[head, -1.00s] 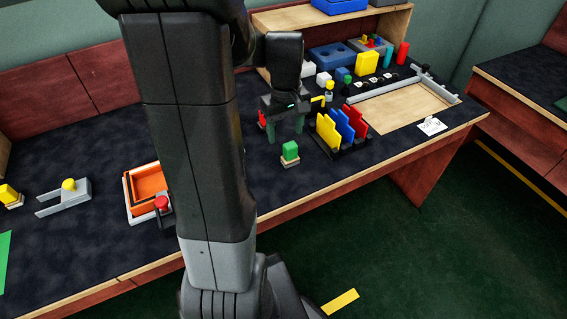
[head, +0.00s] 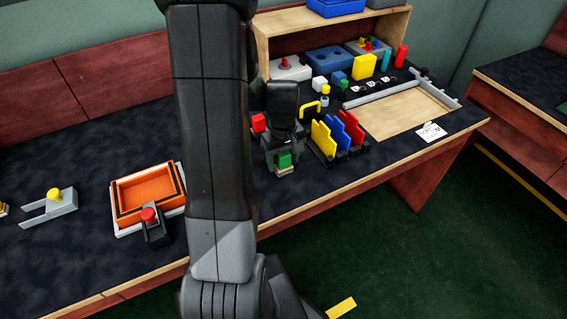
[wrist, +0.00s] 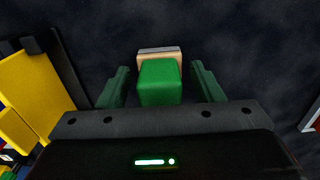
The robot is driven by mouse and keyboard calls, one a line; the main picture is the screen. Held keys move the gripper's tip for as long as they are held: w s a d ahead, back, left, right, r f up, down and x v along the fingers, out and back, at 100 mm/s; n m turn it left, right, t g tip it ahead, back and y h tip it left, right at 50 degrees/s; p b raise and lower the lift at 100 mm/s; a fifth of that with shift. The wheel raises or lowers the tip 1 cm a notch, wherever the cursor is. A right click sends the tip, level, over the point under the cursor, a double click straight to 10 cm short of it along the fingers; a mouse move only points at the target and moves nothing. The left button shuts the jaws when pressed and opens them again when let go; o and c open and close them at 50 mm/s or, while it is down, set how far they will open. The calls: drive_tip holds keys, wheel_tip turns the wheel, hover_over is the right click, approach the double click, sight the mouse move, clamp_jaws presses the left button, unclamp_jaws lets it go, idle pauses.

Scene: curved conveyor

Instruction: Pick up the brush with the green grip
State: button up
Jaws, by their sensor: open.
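The brush with the green grip (head: 284,161) stands on the dark table near its front edge, its pale base on the tabletop. In the wrist view the green grip (wrist: 160,82) lies between the two fingers, with the tan and grey base (wrist: 160,53) showing beyond it. My gripper (head: 284,158) is open around the green grip. In the wrist view my gripper (wrist: 160,88) shows a gap on each side of the grip, the right gap a little larger or similar to the left. My wrist hides part of the brush from above.
A rack with yellow, blue and red plates (head: 338,137) stands close to the right of my gripper. An orange tray (head: 147,190) and a red-knobbed black piece (head: 153,226) are farther left. A wooden shelf (head: 284,47) stands behind.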

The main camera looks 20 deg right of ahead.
drive_tip(key=c, duration=0.9)
drive_tip(key=shift+o, duration=0.2)
wheel_tip(320, 180, up, 10)
drive_tip(key=shift+r+p, duration=0.1)
drive_tip(key=shift+p, duration=0.35)
drive_tip(key=shift+o, duration=0.9)
drive_tip(key=shift+c, duration=0.2)
